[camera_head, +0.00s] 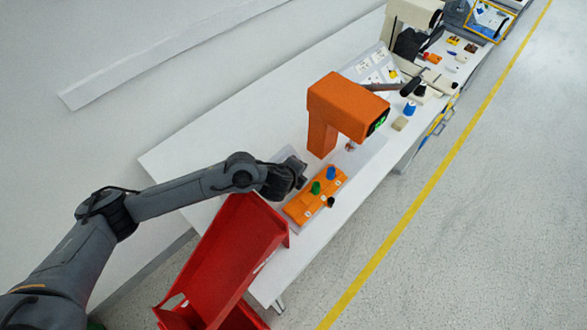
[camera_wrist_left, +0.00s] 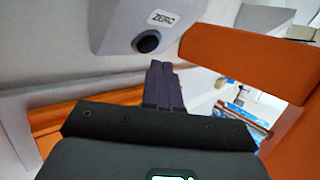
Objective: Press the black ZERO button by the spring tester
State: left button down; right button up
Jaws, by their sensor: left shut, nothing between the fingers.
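The black round ZERO button (camera_wrist_left: 147,42) sits on a light grey housing (camera_wrist_left: 115,25) under a white ZERO label (camera_wrist_left: 163,18) in the left wrist view. My left gripper (camera_wrist_left: 159,66) is shut and empty. Its dark fingertips show just below and slightly right of the button, with a small visible gap; I cannot tell the depth between them. In the head view my left gripper (camera_head: 298,172) is beside the orange spring tester (camera_head: 345,105), low over the bench, and the ZERO button cannot be made out there. My right gripper is not in view.
An orange box with green (camera_head: 316,188) and blue (camera_head: 331,173) knobs lies right of my left gripper. A red bin (camera_head: 230,245) stands below my arm. Farther along the white bench (camera_head: 215,155) are small parts and other equipment. The bench's left part is clear.

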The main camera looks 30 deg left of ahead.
pick_arm(q)
jog(key=shift+r, duration=0.15)
jog(key=shift+s+d+r+p, duration=0.2)
jog(key=shift+d+r+p, duration=0.4)
jog(key=shift+r+p, duration=0.3)
jog(key=shift+s+d+r+p, duration=0.3)
jog(key=shift+d+r+p, duration=0.6)
jog(key=shift+p, duration=0.3)
